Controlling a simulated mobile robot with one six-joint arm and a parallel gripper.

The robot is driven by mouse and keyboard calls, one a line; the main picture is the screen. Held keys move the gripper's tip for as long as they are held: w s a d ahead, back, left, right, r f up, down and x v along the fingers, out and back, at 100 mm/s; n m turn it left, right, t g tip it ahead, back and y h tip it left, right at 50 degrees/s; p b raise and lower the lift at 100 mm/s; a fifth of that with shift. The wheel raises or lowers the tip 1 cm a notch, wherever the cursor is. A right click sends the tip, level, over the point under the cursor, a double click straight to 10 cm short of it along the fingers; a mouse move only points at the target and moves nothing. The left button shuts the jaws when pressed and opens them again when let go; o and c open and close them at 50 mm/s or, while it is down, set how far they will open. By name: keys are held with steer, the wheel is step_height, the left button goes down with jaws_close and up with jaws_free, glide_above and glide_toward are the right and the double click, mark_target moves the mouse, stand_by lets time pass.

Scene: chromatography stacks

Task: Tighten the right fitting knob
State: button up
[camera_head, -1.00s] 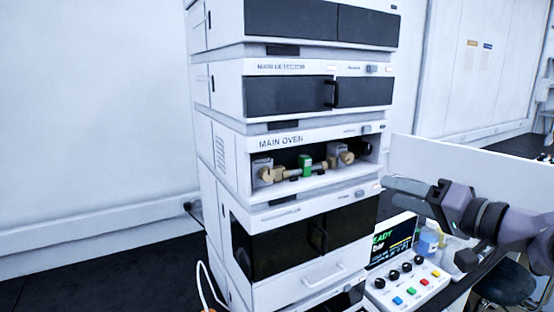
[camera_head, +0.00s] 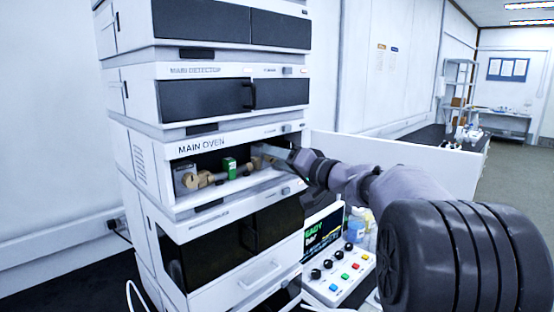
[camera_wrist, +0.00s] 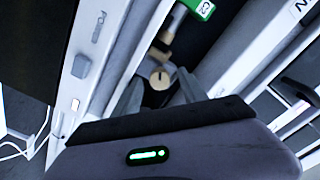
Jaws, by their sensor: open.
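The main oven (camera_head: 215,144) is an open-fronted bay in the stack. Inside it, a tan column with a green block (camera_head: 229,168) runs between two tan fittings. The left fitting knob (camera_head: 192,181) is in plain sight. The right fitting knob (camera_wrist: 160,79) is a round tan disc with a dark line, seen end-on in the wrist view. In the head view it is mostly covered by my gripper (camera_head: 266,155). My gripper is open, its fingers (camera_wrist: 158,92) reaching into the bay's right end, one on either side of the knob. Contact cannot be told.
The bay's frame and lower edge lie close around my gripper. A detector unit (camera_head: 213,72) sits above and a dark-windowed unit (camera_head: 215,245) with a white handle below. A control box (camera_head: 338,272) with knobs, coloured buttons and a screen stands at lower right.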

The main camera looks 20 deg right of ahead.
jaws_close()
